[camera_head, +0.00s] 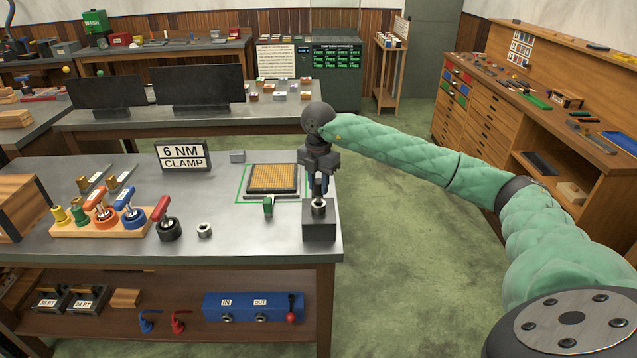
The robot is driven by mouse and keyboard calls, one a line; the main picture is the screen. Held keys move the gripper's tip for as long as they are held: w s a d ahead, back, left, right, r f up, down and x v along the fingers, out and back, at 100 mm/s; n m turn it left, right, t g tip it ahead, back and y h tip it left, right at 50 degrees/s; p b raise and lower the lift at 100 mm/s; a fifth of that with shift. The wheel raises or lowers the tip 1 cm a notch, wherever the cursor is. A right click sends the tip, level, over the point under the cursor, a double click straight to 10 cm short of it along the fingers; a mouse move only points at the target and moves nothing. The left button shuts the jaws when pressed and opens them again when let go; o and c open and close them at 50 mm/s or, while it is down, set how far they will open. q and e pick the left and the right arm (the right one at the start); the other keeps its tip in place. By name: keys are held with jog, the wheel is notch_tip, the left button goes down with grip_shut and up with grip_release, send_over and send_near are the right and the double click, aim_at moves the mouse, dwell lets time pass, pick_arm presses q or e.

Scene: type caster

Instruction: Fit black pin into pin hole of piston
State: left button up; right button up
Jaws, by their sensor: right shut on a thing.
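My right gripper (319,188) points down at the right end of the metal-topped bench. It is shut on a small dark thing that fits the black pin, but the fingers mostly hide it. Directly below stands a dark block (319,228) with a short grey metal cylinder (318,209) on top, which may be the piston. The fingertips are at or just above the cylinder's top; I cannot tell whether they touch. No pin hole can be made out at this size. My left gripper is not in view.
Further left are a metal ring (204,230), a red-handled black tool (167,225) and a wooden rack (98,222). The bench's right edge is close by.

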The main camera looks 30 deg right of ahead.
aim_at(318, 181)
jog(key=shift+f+b, duration=1.05)
jog(key=shift+f, duration=0.55)
jog(key=o, duration=1)
jog(key=shift+o, duration=0.2)
notch_tip(318, 181, up, 6)
jog(key=shift+r+b, duration=0.1)
jog(key=shift+b, duration=0.95)
jog(key=shift+r, duration=0.75)
